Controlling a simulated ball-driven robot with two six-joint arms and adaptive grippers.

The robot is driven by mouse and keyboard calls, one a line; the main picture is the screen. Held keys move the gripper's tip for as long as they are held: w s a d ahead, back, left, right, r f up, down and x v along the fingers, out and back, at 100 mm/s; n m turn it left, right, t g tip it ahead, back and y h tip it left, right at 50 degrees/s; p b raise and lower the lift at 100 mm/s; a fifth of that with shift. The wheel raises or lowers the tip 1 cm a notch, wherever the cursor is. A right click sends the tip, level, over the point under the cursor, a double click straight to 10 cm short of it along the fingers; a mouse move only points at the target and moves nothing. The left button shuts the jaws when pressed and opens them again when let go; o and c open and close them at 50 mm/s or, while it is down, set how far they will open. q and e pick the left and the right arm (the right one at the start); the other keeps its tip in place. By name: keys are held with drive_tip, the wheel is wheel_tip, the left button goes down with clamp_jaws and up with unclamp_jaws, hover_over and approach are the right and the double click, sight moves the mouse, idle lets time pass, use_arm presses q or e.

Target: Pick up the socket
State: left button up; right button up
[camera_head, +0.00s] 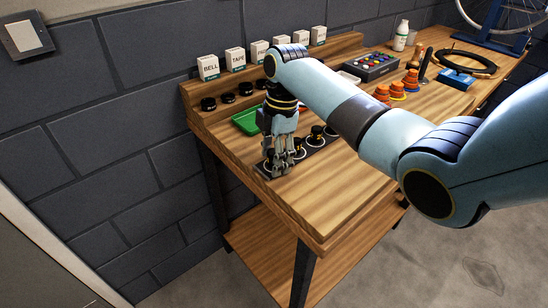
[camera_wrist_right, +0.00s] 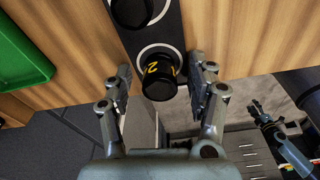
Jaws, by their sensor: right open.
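A black socket with a yellow mark (camera_wrist_right: 158,82) stands at the near end of a dark strip with white rings, in the right wrist view. My right gripper (camera_wrist_right: 160,88) is open, with one finger on each side of this socket and a gap on both sides. In the head view my right gripper (camera_head: 278,163) points down at the left end of the strip and partly hides the socket there. A dark jointed part at the right of the wrist view looks like my left gripper (camera_wrist_right: 258,110); its fingers are too small to read.
More black sockets (camera_head: 316,132) stand along the strip. A green tray (camera_head: 244,122) lies behind it. Labelled white blocks (camera_head: 208,67) stand on the back ledge above black round pieces (camera_head: 208,104). Orange cones (camera_head: 382,93) are further right. The bench front (camera_head: 340,190) is clear.

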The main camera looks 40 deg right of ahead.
clamp_jaws()
drive_tip(key=shift+r, duration=0.1)
